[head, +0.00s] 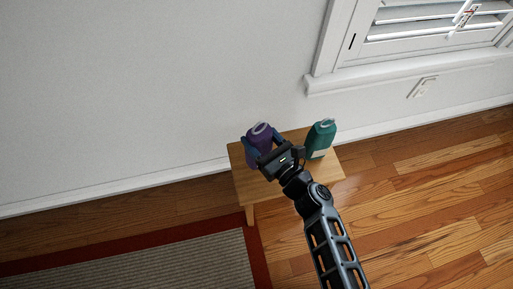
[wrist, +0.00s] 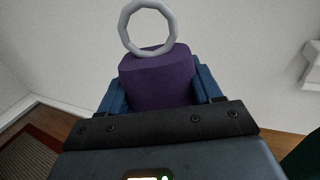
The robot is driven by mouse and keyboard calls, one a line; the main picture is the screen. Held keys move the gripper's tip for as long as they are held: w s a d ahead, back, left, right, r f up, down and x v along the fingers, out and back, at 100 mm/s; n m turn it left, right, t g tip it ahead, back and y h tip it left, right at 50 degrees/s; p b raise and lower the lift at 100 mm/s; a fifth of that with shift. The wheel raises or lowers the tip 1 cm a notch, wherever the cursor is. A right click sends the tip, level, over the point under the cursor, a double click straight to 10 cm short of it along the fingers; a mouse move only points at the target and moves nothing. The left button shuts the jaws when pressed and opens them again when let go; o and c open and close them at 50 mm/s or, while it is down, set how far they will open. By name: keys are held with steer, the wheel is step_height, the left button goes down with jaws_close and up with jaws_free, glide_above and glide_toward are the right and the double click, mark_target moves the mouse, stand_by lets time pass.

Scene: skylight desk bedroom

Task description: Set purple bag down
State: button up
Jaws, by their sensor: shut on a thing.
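The purple bag (head: 260,137) has a pale ring on top and is at the left part of a small wooden table (head: 243,183) in the head view. My gripper (head: 259,148) is shut on the bag, with one blue finger on each side of it. In the wrist view the bag (wrist: 158,80) stands upright between the blue fingers, its ring above. The bag's lower part is hidden behind my gripper, so I cannot tell whether it touches the tabletop.
A teal bag (head: 321,138) with a ring stands on the right part of the table, close to my gripper. A white wall (head: 130,90) is behind the table. A striped rug with a red border (head: 150,262) lies at lower left. A shuttered window (head: 430,25) is at upper right.

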steer(key=shift+w+a+f, duration=0.1)
steer(key=shift+a+f, duration=0.35)
steer(key=shift+f+b, duration=1)
steer(key=shift+f, duration=1.05)
steer(key=o, duration=1.1)
steer(key=shift+o, duration=0.2)
steer(key=shift+r, duration=0.2)
steer(key=shift+r, duration=0.15)
steer(key=p+v, duration=0.2)
steer(key=v, duration=1)
